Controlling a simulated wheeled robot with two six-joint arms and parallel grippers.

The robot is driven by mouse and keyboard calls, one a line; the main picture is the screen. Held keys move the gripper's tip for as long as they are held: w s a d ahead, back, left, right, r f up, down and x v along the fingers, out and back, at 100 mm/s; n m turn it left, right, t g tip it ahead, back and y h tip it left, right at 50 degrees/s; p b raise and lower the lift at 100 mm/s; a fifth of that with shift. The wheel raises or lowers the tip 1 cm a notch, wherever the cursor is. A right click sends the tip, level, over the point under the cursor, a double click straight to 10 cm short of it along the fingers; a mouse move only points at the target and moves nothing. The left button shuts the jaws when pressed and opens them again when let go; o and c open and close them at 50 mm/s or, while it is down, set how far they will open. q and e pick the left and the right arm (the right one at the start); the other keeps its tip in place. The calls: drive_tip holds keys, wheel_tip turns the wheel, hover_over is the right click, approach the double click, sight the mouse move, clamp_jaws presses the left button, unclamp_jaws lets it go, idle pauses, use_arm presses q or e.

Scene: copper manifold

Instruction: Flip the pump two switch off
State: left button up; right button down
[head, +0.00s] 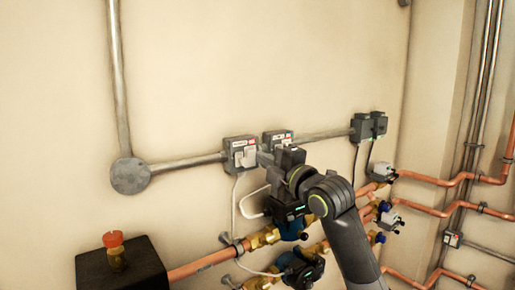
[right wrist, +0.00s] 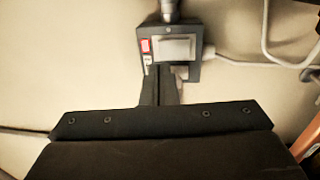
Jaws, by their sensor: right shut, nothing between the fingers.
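Two grey switch boxes with white rockers and small red labels sit side by side on the wall in the head view, a left one (head: 240,154) and a right one (head: 278,138). The label text is too small to read, so I cannot tell which is pump two. My right gripper (head: 264,158) is shut and empty at the right edge of the left box. In the right wrist view, my fingertips (right wrist: 162,72) are at the edge of a switch box (right wrist: 143,30), close to its white rocker (right wrist: 175,49). I cannot tell whether they touch. My left gripper is out of view.
Grey conduit (head: 188,163) links the boxes along the wall. Two dark boxes (head: 361,127) are farther right. Copper pipes (head: 205,263), valves and pumps (head: 296,268) lie below. A black box with a red-capped fitting (head: 115,240) stands at lower left.

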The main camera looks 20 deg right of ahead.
sight(252, 157)
drive_tip(key=shift+p+x, duration=0.5)
drive_tip(key=shift+x, duration=0.95)
drive_tip(key=shift+w+r, duration=0.15)
drive_tip(key=shift+w, duration=0.05)
